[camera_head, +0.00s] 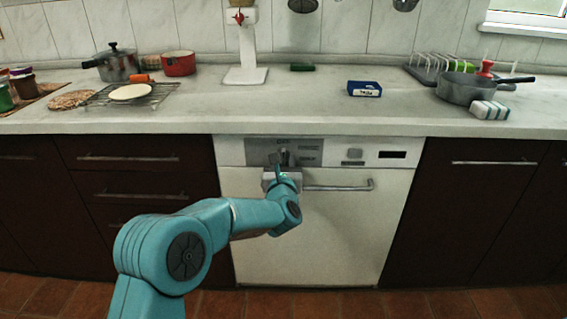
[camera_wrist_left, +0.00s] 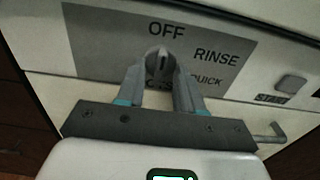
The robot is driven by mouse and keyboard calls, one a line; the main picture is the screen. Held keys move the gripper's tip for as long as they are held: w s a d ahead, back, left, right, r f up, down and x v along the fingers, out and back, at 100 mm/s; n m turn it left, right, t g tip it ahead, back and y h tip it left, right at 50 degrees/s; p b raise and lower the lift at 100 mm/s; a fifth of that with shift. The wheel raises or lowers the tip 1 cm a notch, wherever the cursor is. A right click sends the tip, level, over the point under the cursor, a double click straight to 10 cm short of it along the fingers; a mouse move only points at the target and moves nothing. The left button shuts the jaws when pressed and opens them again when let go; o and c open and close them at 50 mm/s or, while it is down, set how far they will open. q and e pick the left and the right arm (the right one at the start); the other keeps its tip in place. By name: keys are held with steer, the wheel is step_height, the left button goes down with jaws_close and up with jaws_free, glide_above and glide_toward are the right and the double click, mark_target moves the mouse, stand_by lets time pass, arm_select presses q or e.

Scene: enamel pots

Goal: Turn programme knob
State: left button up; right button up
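The programme knob (camera_wrist_left: 158,62) is a small grey knob on the grey label plate of a white dishwasher (camera_head: 330,230). A dark mark on its face stands roughly upright, below the word OFF. My left gripper (camera_wrist_left: 160,78) reaches it from the front, one grey finger on each side. The fingers look close against its sides, with no clear gap. In the head view my left gripper (camera_head: 283,167) is at the panel and covers part of the knob. My right gripper is not in view.
A label plate (camera_wrist_left: 213,38) reads OFF, RINSE and QUICK; another label is partly hidden by the fingers. A START button (camera_wrist_left: 291,84) is to the right. The door handle (camera_head: 340,187) sticks out close to my gripper. The counter edge (camera_head: 330,128) overhangs above.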

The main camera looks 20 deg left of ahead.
arm_select(q)
jaws_close()
